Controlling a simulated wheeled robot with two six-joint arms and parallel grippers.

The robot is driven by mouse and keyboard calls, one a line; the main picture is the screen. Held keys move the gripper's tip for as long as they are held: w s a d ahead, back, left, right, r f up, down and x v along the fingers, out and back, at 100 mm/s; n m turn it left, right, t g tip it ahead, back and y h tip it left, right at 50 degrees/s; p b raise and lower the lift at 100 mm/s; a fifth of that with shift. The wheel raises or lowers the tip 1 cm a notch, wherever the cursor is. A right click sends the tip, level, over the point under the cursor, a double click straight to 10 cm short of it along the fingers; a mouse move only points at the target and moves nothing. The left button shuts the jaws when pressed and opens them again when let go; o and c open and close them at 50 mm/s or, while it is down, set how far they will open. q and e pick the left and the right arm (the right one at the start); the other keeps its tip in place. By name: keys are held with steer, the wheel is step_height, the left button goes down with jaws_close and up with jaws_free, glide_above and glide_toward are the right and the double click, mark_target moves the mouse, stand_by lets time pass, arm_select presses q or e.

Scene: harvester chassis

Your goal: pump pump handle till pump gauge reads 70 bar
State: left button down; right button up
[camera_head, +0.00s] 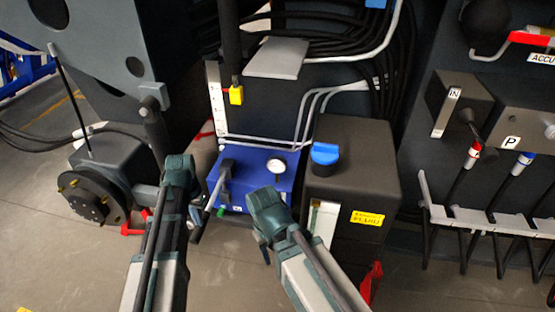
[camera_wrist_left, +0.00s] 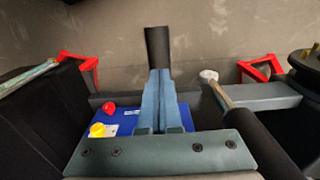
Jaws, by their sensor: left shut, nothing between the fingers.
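The blue pump (camera_head: 257,178) stands on the floor side of the machine, with a round white gauge (camera_head: 277,166) on top. The gauge reading is too small to make out. The pump handle (camera_head: 217,184) slopes down at the pump's left side, and what looks like its black grip shows in the left wrist view (camera_wrist_left: 157,52). My left gripper (camera_head: 193,192) is beside the handle, largely hidden by its wrist. Its fingers (camera_wrist_left: 158,100) are shut and empty, with the grip just beyond them. My right gripper (camera_head: 262,222) is before the pump's right side; its fingers are unclear.
A dark box with a blue cap (camera_head: 325,153) stands right of the pump. A hub with yellow studs (camera_head: 90,198) is at the left, near a red bracket (camera_head: 136,222). Hoses and a valve panel (camera_head: 510,120) fill the right. Floor is clear in front.

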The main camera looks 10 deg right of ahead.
mark_target(202, 228)
arm_select(q)
step_height(202, 228, up, 7)
steer(key=p, duration=0.5)
steer(key=shift+s+p, duration=0.3)
steer(key=shift+p, duration=0.05)
steer(key=shift+a+f, duration=0.1)
steer(key=shift+f, duration=0.05)
steer(key=f+b, duration=0.8)
steer(key=w+f+b, duration=0.1)
steer(key=f+b, duration=0.3)
steer(key=shift+w+d+f+b, duration=0.1)
steer(key=shift+d+f+b, duration=0.1)
steer(key=shift+f+b, duration=0.15)
steer(key=r+p, duration=0.4)
steer(key=s+r+p, duration=0.1)
steer(key=r+p, duration=0.7)
steer(key=shift+s+a+r, duration=0.15)
steer(key=shift+a+r, duration=0.1)
steer(key=shift+r, duration=0.1)
steer(key=shift+f, duration=0.1)
